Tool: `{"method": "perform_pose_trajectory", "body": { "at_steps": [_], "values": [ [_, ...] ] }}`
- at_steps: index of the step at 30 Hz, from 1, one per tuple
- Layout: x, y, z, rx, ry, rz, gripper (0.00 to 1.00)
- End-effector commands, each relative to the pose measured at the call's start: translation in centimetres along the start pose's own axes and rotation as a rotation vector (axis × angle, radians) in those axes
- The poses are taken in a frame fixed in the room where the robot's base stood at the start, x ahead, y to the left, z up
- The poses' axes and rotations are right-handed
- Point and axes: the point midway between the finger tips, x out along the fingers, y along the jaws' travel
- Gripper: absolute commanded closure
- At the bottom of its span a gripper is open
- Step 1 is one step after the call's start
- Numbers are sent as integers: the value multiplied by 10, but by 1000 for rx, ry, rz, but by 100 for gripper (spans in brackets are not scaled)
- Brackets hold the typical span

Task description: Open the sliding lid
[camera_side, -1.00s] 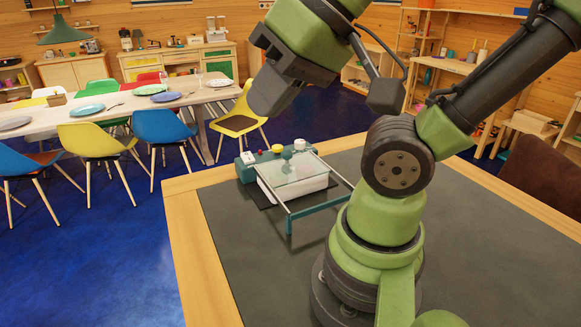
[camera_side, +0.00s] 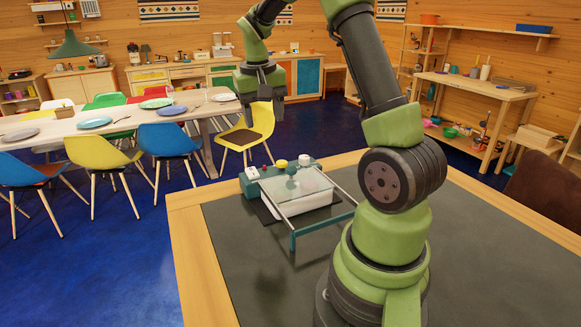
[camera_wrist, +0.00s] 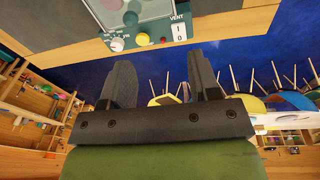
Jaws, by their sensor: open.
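A clear glass lid (camera_side: 300,194) lies across two pale rails on a teal-ended device on the table, over a white tray (camera_side: 308,206). The teal housing (camera_side: 246,187) is at the far end, with a yellow button (camera_side: 281,164) and a white dial. My gripper (camera_side: 262,98) points down, open and empty, in the air above and beyond the device. Its two fingers (camera_wrist: 160,80) are apart with nothing between them in the wrist view.
The dark mat (camera_side: 270,280) around the device is clear, bounded by the wooden table edge (camera_side: 190,240). A dining table with plates (camera_side: 95,122) and coloured chairs stands on the blue floor behind. Shelves line the back right.

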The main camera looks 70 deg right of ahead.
Motion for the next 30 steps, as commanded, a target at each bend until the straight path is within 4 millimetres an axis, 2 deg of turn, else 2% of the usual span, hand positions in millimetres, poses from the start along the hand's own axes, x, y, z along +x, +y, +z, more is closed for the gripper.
{"method": "perform_pose_trajectory", "body": {
  "at_steps": [1, 3, 6, 9, 14, 24, 30],
  "values": [
    [19, 12, -10, 30, -34, 29, 44],
    [38, 27, -19, 59, -68, 61, 44],
    [58, 41, -26, 86, -100, 92, 44],
    [68, 49, -29, 100, -116, 106, 44],
    [84, 52, -28, 102, -122, 111, 44],
    [144, 57, -19, 100, -124, 108, 44],
    [164, 59, -17, 100, -119, 107, 44]
  ]
}}
